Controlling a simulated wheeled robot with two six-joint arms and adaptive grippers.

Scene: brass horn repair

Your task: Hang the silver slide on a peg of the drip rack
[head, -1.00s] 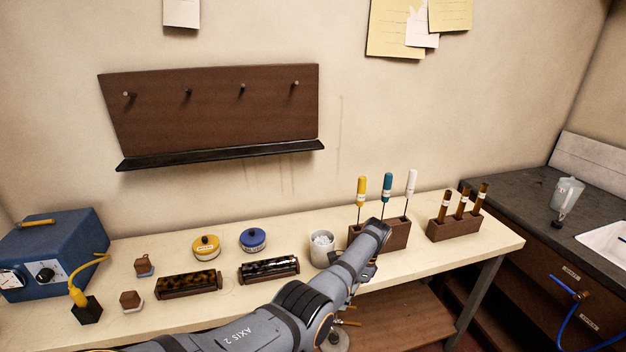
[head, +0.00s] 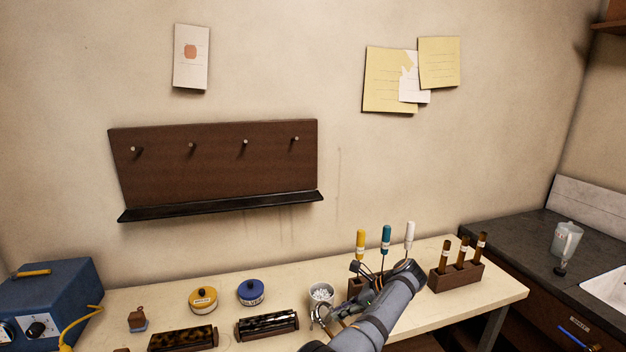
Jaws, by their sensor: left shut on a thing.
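The drip rack (head: 215,172) is a dark brown board on the wall with several short pegs along its top and a black ledge below. No slide hangs on its pegs. My left gripper (head: 358,302) is above the bench at lower centre, below and right of the rack, partly hidden by my own arm. It is shut on a curved, shiny tube, which appears to be the silver slide (head: 321,313). Most of the slide is hidden or too small to make out. My right gripper is out of view.
Upright coloured-handled tools (head: 386,240) and a block of brown vials (head: 456,274) are close to my left arm. The wall before the rack is clear.

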